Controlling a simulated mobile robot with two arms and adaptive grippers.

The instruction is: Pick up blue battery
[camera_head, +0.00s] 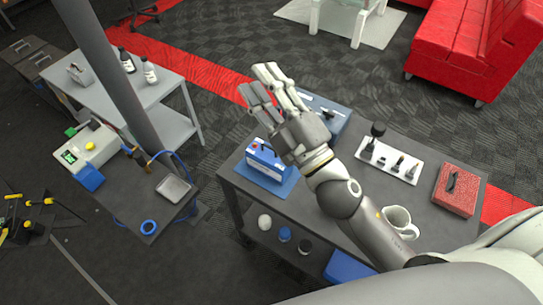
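The blue battery (268,162) is a blue and white box with a dark handle on top. It stands on a blue mat (283,188) at the left end of the dark table. My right gripper (262,84) is above the table, with its fingers pointing to the upper left, up and away from the battery. The fingers look apart with nothing between them. The wrist is just right of the battery in the picture and hides a little of its surroundings. My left gripper is not in view.
The dark table (330,203) also holds a white tray (408,172) of small parts, a red box (455,190) and a white mug (399,222). Jars stand on its lower shelf.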

